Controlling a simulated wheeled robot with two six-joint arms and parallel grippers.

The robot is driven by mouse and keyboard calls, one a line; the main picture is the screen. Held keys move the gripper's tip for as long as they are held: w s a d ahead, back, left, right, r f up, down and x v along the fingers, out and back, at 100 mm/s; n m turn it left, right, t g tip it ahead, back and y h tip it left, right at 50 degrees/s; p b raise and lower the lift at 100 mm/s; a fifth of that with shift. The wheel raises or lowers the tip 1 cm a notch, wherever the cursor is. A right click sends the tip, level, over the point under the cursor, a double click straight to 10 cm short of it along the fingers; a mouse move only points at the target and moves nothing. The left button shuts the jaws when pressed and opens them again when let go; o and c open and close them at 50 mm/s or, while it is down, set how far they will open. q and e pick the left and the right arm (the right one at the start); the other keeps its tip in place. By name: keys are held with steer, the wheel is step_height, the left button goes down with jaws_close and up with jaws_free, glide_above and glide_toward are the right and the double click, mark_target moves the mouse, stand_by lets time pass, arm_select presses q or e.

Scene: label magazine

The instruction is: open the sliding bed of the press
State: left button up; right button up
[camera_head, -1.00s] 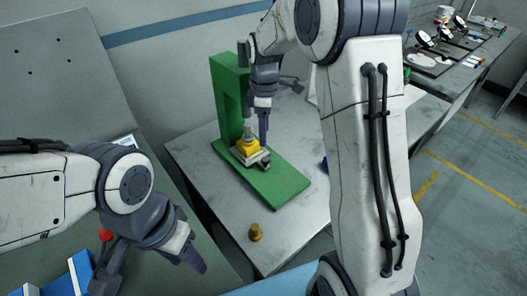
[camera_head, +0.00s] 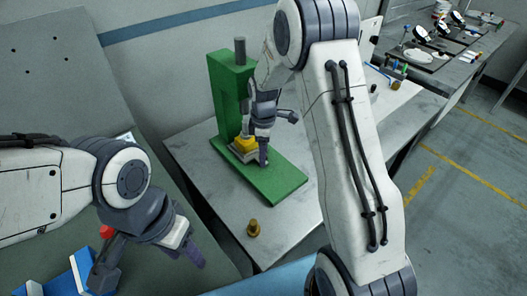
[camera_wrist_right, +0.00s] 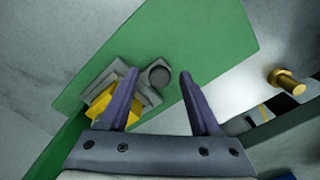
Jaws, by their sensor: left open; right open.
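The green press (camera_head: 224,88) stands on the grey table, with its long green base plate (camera_head: 283,186) running to the front right. Its grey sliding bed (camera_head: 234,153) sits at the foot of the column with a yellow block (camera_head: 244,144) on it. My left gripper (camera_head: 190,255) is open and empty, away from the press.
A brass peg (camera_head: 253,228) stands on the table in front of the press, also in the right wrist view (camera_wrist_right: 287,82). A blue item (camera_head: 82,270) and a red ball (camera_head: 106,232) are at lower left. My right arm hides part of the table.

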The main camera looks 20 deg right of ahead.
steer(key=shift+c, duration=0.3)
jaws_close()
stand_by(1.1)
